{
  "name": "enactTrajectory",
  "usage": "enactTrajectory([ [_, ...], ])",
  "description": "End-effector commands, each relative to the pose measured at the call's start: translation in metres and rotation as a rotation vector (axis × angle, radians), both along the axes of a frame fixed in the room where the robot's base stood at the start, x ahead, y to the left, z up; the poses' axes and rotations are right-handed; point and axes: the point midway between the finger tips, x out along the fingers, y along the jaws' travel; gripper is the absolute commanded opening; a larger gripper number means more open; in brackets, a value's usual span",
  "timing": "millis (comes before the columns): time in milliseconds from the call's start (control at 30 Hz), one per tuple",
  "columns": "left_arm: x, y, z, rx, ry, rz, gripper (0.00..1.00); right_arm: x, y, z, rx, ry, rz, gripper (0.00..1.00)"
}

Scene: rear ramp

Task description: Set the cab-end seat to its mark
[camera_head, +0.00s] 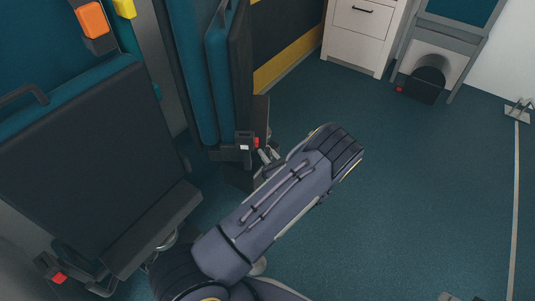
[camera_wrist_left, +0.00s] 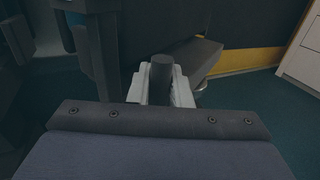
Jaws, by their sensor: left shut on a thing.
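A far seat (camera_head: 215,75), with a blue back and dark cushion, is seen edge-on beside the striped wall. A nearer seat (camera_head: 75,150) has a wide dark backrest and a red-tipped fitting low down. I cannot tell by a label which is the cab-end seat. My left gripper (camera_head: 268,158) is low beside the far seat's base, partly hidden by my arm. In the left wrist view, its pale fingers (camera_wrist_left: 162,88) are shut around a short dark upright post (camera_wrist_left: 162,72). A dark cushion (camera_wrist_left: 205,60) is just behind it. No position mark is clearly visible.
A white cabinet (camera_head: 360,32) stands at the back. A pale floor strip (camera_head: 516,200) runs along the right. The blue-green floor (camera_head: 430,190) between is clear.

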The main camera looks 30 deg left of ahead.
Motion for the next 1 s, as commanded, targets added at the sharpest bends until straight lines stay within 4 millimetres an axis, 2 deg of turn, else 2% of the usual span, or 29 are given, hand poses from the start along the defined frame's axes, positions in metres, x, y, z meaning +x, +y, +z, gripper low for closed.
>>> enactTrajectory([
  [200,0.02,-0.02,-0.004,-0.002,-0.01,0.092,0.0,0.0,0.0,-0.019,0.0,0.0,0.0,0.36],
  [333,0.034,-0.033,-0.002,-0.003,-0.005,0.105,0.0,0.0,0.0,-0.023,0.0,0.0,0.0,0.36],
  [667,0.036,-0.034,0.0,0.0,0.001,0.111,0.0,0.0,0.0,-0.022,0.0,0.0,0.0,0.36],
  [700,0.036,-0.034,0.0,0.0,0.001,0.111,0.21,0.0,0.0,-0.022,0.0,0.0,0.0,0.36],
  [800,0.036,-0.034,0.0,0.0,0.001,0.111,0.34,0.0,0.0,-0.022,0.0,0.0,0.0,0.36],
  [833,0.036,-0.034,0.0,0.0,0.001,0.111,0.37,0.0,0.0,-0.022,0.0,0.0,0.0,0.36],
  [1000,0.036,-0.034,0.0,-0.001,0.0,0.111,0.37,0.0,0.0,-0.022,0.0,0.0,0.0,0.36],
])
